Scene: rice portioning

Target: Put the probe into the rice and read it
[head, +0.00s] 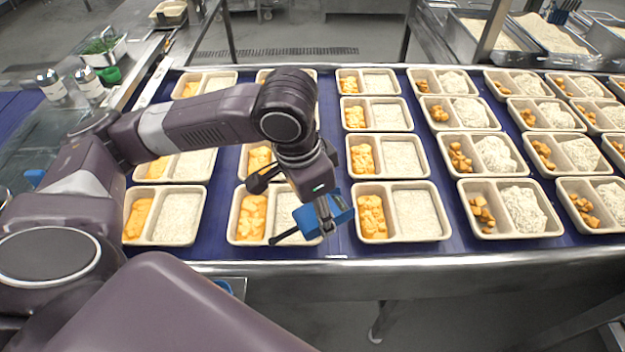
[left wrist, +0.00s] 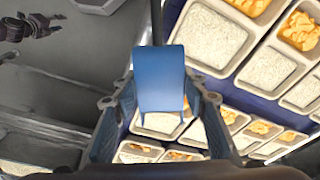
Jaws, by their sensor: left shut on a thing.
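My left gripper (head: 328,222) is shut on a blue block-shaped thing, which I take to be the probe (head: 340,209). In the left wrist view the probe (left wrist: 161,80) sits between the two fingers of the gripper (left wrist: 160,118), its broad plain blue face toward the camera. No readout shows, and I cannot make out its tip. The gripper hangs over the front row, between two trays. Flat white rice (head: 415,212) fills the right compartment of the tray to its right. The tray to its left (head: 232,236) is partly hidden by the gripper. My right gripper is not in view.
Several trays with orange food and rice stand in rows on the blue belt (head: 335,240); those at right hold heaped rice (head: 522,208). A metal rail (head: 450,262) runs along the front. Shakers (head: 52,85) and a green-filled container (head: 103,50) stand at the left.

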